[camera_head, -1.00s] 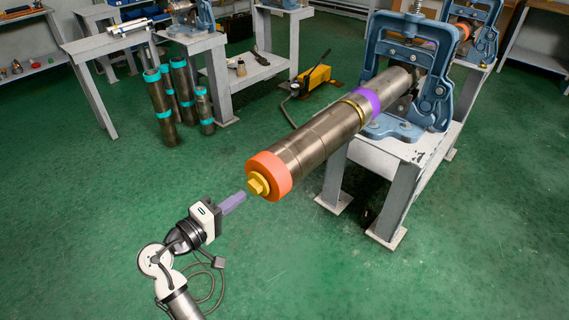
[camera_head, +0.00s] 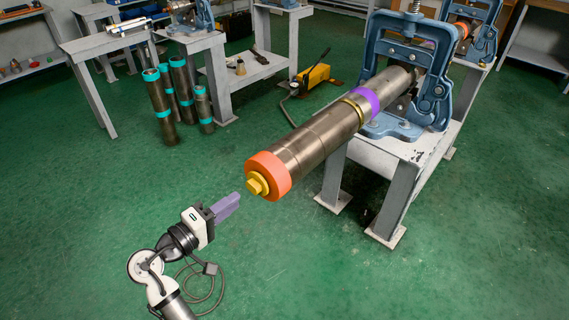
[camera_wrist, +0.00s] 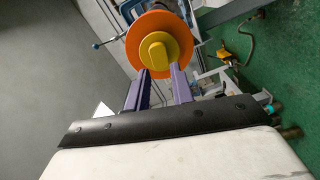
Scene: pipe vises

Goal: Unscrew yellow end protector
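The yellow end protector (camera_head: 257,185) sits at the near end of a horizontal metal pipe (camera_head: 318,136), inside an orange ring (camera_head: 268,171). In the wrist view the protector (camera_wrist: 157,52) is a yellow disc with a raised grip bar, in front of the orange ring (camera_wrist: 183,26). My gripper (camera_head: 238,197) has purple fingers and is just left of and below the protector, apart from it. In the wrist view the fingers (camera_wrist: 160,72) are spread with an empty gap between them, pointing at the protector. They hold nothing.
A blue pipe vise (camera_head: 432,65) on a grey stand (camera_head: 395,190) grips the pipe's far part. Several pipes with teal bands (camera_head: 160,97) stand upright at the back left. A yellow pump (camera_head: 312,78) lies on the green floor. The floor around my arm is clear.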

